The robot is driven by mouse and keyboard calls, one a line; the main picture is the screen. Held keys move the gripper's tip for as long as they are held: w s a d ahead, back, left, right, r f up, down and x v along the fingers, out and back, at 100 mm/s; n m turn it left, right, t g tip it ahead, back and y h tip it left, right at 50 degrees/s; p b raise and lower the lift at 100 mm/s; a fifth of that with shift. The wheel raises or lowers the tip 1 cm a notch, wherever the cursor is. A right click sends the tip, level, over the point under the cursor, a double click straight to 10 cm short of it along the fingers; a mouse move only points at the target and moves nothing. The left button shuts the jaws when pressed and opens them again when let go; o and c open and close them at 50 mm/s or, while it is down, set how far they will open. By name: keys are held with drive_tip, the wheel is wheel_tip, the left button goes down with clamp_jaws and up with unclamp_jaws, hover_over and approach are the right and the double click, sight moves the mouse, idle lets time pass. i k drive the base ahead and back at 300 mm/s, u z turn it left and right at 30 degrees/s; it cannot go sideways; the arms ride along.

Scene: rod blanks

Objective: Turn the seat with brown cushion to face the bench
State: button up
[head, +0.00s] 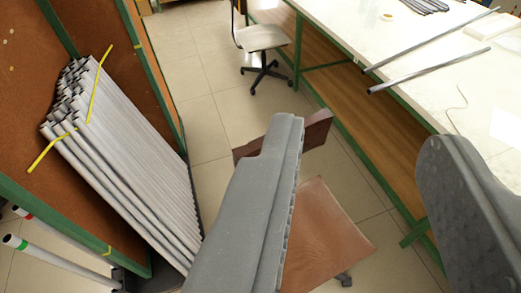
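The seat with the brown cushion (325,238) stands on the tiled floor at lower middle. Its dark reddish-brown backrest (317,131) is at the cushion's far side, and a dark caster shows at lower right. The bench (415,75) has a white top and green frame and runs along the right, beside the seat. My gripper (363,135) is open, its two grey fingers wide apart with nothing between them. The left finger crosses in front of the seat and hides part of the backrest and cushion. I cannot tell whether it touches them.
A rack (165,85) with a bundle of grey rods (125,165) stands at left, with yellow ties. Another chair with a pale cushion (262,37) stands farther back by the bench. Rods (430,37) lie on the bench top.

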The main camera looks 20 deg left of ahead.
sight(323, 242)
drive_tip(key=z, duration=0.2)
drive_tip(key=i, duration=0.9)
drive_tip(key=u, duration=0.1)
